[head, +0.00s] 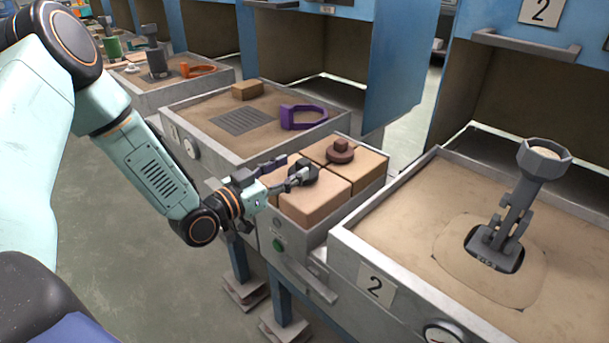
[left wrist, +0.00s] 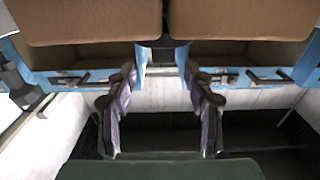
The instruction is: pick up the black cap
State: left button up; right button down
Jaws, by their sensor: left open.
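The black cap (head: 305,172) lies on top of a tan block at the near left of a group of tan blocks. My left gripper (head: 287,175) is open at the left side of the cap, its fingers close to it. I cannot tell whether they touch it. In the left wrist view both fingers of the left gripper (left wrist: 164,100) show spread apart with nothing between them. I cannot make out the cap in that view. My right gripper is not in view.
A brown cap (head: 341,151) sits on the far block. Tan blocks (head: 313,201) fill a metal tray. Sand bins flank it: one with a purple ring (head: 302,116) and grate (head: 242,121), one with a grey cup-topped piece (head: 512,211). A blue cabinet panel (head: 399,60) stands behind.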

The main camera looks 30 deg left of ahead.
aim_at(299, 164)
pick_arm(q)
jog(key=b+x, duration=0.1)
jog(key=x, duration=0.2)
jog(key=b+x, duration=0.1)
jog(key=x, duration=0.1)
jog(key=shift+w+a+f+b, duration=0.1)
jog(key=shift+w+f+b, duration=0.1)
jog(key=shift+f+b, duration=0.15)
jog(key=shift+r, duration=0.2)
grip_shut()
